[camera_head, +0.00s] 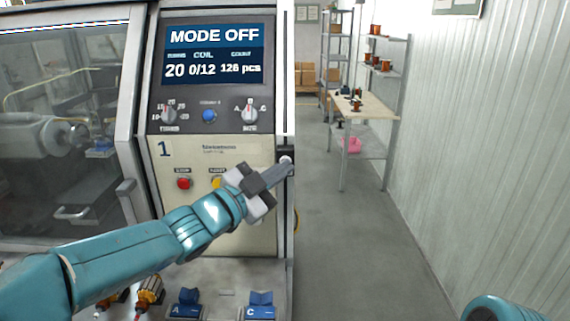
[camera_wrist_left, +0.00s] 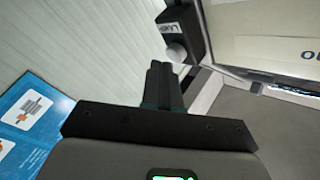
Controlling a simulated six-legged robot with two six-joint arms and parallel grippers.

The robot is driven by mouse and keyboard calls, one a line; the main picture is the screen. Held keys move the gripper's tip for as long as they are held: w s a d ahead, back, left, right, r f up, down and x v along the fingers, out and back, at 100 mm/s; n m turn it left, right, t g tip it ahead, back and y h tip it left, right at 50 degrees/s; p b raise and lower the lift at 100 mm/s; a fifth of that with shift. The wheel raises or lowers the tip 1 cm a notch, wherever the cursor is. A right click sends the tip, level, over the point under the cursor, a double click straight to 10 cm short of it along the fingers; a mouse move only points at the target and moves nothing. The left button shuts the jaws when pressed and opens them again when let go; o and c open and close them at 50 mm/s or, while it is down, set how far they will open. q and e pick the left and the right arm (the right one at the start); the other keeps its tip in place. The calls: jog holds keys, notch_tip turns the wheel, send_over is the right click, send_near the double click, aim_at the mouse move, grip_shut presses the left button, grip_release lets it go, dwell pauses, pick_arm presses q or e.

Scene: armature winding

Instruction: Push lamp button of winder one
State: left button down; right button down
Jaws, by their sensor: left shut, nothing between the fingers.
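Winder one (camera_head: 215,215) has the number 1 on its front panel. At the panel's right edge is a small black lamp box with a pale round lamp button (camera_head: 286,160). In the left wrist view the button (camera_wrist_left: 177,52) is on the black box, which has a partly readable label. My left gripper (camera_head: 284,167) is shut and empty, its fingertips right by the button and partly overlapping the box. In the left wrist view the fingertips (camera_wrist_left: 160,66) are just beside and below the button. I cannot tell whether they touch it. My right gripper is out of view.
The panel screen (camera_head: 213,55) reads MODE OFF. Below it are two knobs, a blue button (camera_head: 209,115), a red button (camera_head: 184,183) and a partly covered yellow one. Blue holders (camera_head: 260,302) stand below. The grey aisle floor (camera_head: 350,250) to the right is clear.

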pick_arm(q)
jog(key=shift+w, duration=0.15)
jog(key=shift+w+p, duration=0.3)
jog(key=shift+s, duration=0.1)
dwell(0.4)
jog(key=shift+s+b, duration=0.3)
jog(key=shift+b, duration=0.1)
